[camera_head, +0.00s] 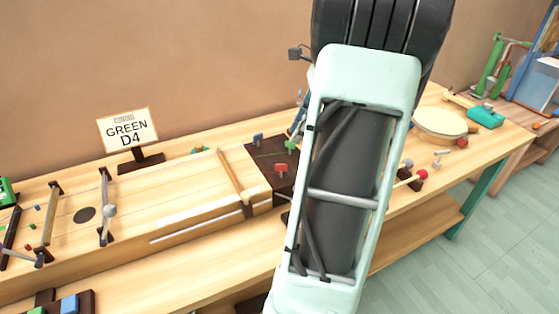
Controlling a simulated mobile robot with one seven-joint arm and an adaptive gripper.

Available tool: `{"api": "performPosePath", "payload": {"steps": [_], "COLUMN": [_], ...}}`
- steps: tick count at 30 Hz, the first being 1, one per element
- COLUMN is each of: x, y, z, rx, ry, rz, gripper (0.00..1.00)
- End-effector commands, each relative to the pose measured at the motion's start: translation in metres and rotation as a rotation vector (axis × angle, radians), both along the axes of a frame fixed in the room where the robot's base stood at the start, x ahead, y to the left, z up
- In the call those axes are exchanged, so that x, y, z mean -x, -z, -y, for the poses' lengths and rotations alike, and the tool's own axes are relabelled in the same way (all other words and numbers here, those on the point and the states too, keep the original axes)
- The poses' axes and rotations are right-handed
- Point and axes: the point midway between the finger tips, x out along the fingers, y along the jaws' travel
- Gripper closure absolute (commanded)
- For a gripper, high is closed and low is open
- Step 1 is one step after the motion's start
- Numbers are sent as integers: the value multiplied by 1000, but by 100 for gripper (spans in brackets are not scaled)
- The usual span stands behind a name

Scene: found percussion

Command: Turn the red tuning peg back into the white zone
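The red tuning peg (281,169) stands on the dark brown peg block (262,160) at the right end of a long wooden string instrument (190,195). I cannot make out a white zone or the red peg's exact angle. My pale green arm fills the picture just right of the block and hides its right side. My gripper does not show; I cannot tell whether it touches any peg.
A sign (127,129) reading "GREEN D4" stands behind the instrument. A round drum (440,123), a teal block (485,117) and a red-headed mallet (421,175) are on the bench to the right. Several small blocks and fittings crowd the left end. Pale floor (480,240) lies open at right.

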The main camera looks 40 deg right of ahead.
Motion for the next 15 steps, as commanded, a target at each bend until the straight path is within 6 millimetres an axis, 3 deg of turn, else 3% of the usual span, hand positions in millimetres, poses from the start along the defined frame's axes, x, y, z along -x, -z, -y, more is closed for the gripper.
{"api": "performPosePath", "payload": {"steps": [8,15], "x": [4,-7], "y": [16,59], "z": [-1,-14], "rx": [-22,-24], "ry": [18,18], "rz": [-10,-10], "gripper": [78,78]}}
